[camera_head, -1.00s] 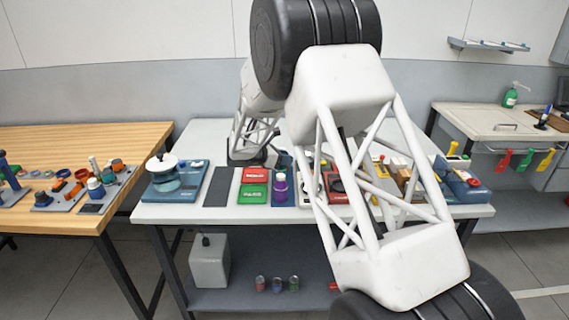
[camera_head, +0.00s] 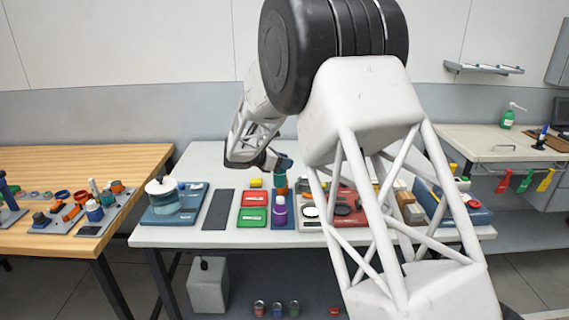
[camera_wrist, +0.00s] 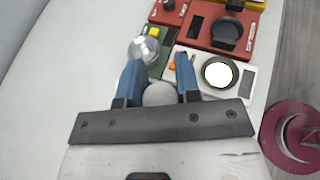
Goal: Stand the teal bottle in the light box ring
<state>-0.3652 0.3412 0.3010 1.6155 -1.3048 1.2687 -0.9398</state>
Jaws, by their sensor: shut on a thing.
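My gripper (camera_head: 282,163) is shut on the teal bottle (camera_head: 281,184) above the table, behind the purple bottle in the head view. In the wrist view the blue fingers of my gripper (camera_wrist: 158,85) close on its pale grey round top (camera_wrist: 159,94); the rest of it is hidden there. The light box (camera_wrist: 246,84) is a white panel with a dark ring (camera_wrist: 219,72) around a bright disc, right of the fingers in the wrist view. The light box ring also shows in the head view (camera_head: 311,212), beside my arm's lattice. The bottle is apart from the ring.
A purple bottle (camera_head: 280,209) stands left of the light box; its top shows in the wrist view (camera_wrist: 296,135). Red (camera_head: 255,198) and green (camera_head: 253,217) trays lie further left. A red panel with a dark round part (camera_wrist: 226,35) and a silver round thing (camera_wrist: 144,48) are close by.

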